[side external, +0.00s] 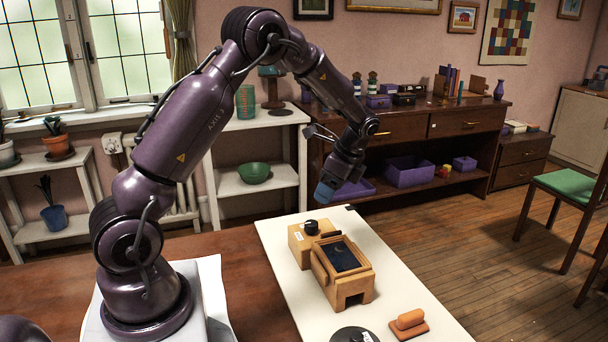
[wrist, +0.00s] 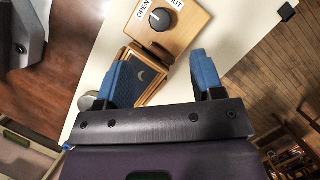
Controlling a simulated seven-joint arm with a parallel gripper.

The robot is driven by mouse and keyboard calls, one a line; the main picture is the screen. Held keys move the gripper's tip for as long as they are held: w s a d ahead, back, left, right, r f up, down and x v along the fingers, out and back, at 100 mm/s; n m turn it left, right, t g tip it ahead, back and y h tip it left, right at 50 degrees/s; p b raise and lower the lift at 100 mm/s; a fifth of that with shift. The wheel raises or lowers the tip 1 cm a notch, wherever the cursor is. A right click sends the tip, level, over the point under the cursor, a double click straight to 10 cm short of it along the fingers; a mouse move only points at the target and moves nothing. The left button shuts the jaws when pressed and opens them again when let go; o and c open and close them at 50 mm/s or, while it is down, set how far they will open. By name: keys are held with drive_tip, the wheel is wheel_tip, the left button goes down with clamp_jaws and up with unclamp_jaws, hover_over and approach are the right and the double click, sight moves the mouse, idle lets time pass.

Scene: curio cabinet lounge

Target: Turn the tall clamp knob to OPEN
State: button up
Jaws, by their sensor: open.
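The clamp knob (side external: 311,227) is black and round and stands upright on a wooden block (side external: 297,249). In the wrist view the knob (wrist: 160,19) shows a short white pointer line. An OPEN label (wrist: 143,9) is at its left, and a partly cut-off label ending in "UT" (wrist: 177,4) is at its upper right. I cannot tell exactly which way the pointer faces. My gripper (side external: 324,192) has blue fingers and hangs above the block, apart from the knob. In the wrist view my gripper (wrist: 160,53) is open and empty, with the knob beyond the fingertips.
A wooden box (side external: 345,272) with a dark moon-marked panel (wrist: 142,80) adjoins the block. A dark disc (side external: 352,335) and an orange-handled block (side external: 409,323) lie nearer on the white board (side external: 283,290). A small black piece (side external: 350,207) is at the board's far edge.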

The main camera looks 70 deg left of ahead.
drive_tip(key=s+d+r+n+t+h, duration=0.1)
drive_tip(key=s+d+r+n+t, duration=0.1)
drive_tip(key=s+d+r+n, duration=0.2)
drive_tip(key=s+d+r+n+t+h, duration=0.1)
drive_tip(key=s+d+r+n+t, duration=0.2)
drive_tip(key=s+d+r+n, duration=0.2)
drive_tip(key=shift+s+d+r+n+h, duration=0.3)
drive_tip(key=shift+s+d+r, duration=1.2)
drive_tip(key=shift+d, duration=2.1)
drive_tip(key=s+d+r+t, duration=0.3)
drive_tip(key=s+d+r, duration=0.1)
drive_tip(key=s, duration=0.2)
drive_tip(key=shift+d+r+t+h, duration=0.2)
drive_tip(key=shift+d+t+h, duration=0.1)
drive_tip(key=shift+t, duration=0.1)
